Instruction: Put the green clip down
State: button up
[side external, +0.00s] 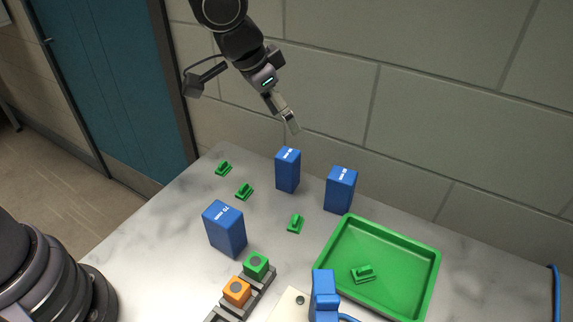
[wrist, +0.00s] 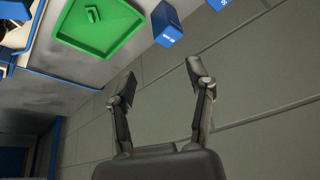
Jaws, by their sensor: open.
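Several green clips are in the side view. One clip (side external: 363,273) lies in the green tray (side external: 427,262) at the right. Three others lie on the table: one at the far left (side external: 223,168), one just in front of it (side external: 244,191), and one near the middle (side external: 295,223). The wrist view also shows the clip in the tray (wrist: 93,14) and the tray itself (wrist: 107,48). My gripper (side external: 293,128) is raised above the back of the table, apart from every clip. In the wrist view its two fingers (wrist: 162,78) are spread with nothing between them.
Blue boxes stand upright at the back (side external: 288,171), beside the tray (side external: 340,190) and at the left (side external: 225,229). A rack with a green block (side external: 256,266) and an orange block (side external: 237,291) is at the front. A wall is behind the table. Bare tabletop lies between the clips.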

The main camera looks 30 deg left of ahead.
jog(key=s+a+r+n, duration=0.2)
jog(key=s+a+r, duration=0.3)
jog(key=a+r, duration=0.5)
jog(key=s+a+r+n+t+y, duration=0.1)
jog(key=s+a+n, duration=0.3)
jog(key=s+a, duration=1.1)
jog(key=s+y, duration=0.1)
jog(key=s, duration=0.2)
jog(key=shift+s, duration=0.35)
jog(key=shift+o, duration=0.5)
jog(key=shift+r, duration=0.1)
